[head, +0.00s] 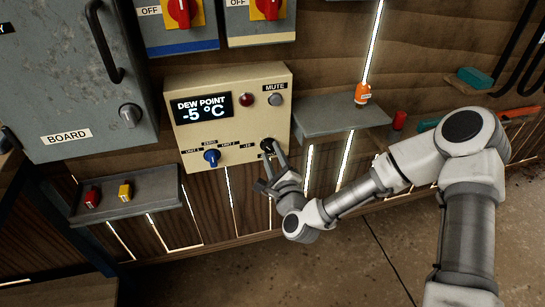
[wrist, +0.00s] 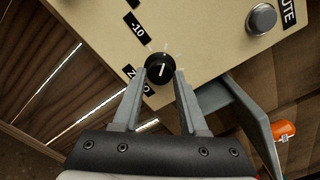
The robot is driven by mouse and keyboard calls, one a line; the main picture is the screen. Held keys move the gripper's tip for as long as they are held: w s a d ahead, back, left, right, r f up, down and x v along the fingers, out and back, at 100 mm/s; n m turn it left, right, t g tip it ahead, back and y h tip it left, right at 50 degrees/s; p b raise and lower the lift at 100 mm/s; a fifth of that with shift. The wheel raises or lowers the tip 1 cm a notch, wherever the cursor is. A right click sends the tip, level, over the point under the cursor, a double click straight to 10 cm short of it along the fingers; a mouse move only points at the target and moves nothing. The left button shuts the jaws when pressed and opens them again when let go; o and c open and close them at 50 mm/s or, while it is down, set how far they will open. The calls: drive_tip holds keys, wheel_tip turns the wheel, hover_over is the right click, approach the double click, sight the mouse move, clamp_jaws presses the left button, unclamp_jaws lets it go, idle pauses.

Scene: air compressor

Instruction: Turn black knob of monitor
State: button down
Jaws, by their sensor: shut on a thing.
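The monitor (head: 232,112) is a cream box on the wall with a display reading "DEW POINT -5 °C". Its black knob (wrist: 160,67) is on the lower right of its front, with labels around it. In the head view the black knob (head: 267,145) is partly hidden by my gripper (head: 273,152). In the wrist view my gripper (wrist: 160,76) has one finger on each side of the knob, shut on it. The knob's white pointer line shows between the fingertips. A blue knob (head: 211,156) sits on the monitor's lower left.
The monitor also has a red light (head: 246,100) and a grey mute button (head: 275,99). A grey shelf (head: 325,122) with an orange item (head: 362,93) juts out to the right. Another shelf (head: 145,200) with red and yellow items is at the lower left.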

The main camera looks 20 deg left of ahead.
drive_tip(key=n+b, duration=0.1)
drive_tip(key=n, duration=0.3)
drive_tip(key=shift+n, duration=0.3)
drive_tip(key=shift+n+b, duration=0.85)
drive_tip(key=shift+n, duration=1.05)
drive_tip(key=shift+c, duration=2.2)
unclamp_jaws()
drive_tip(key=shift+s, duration=0.1)
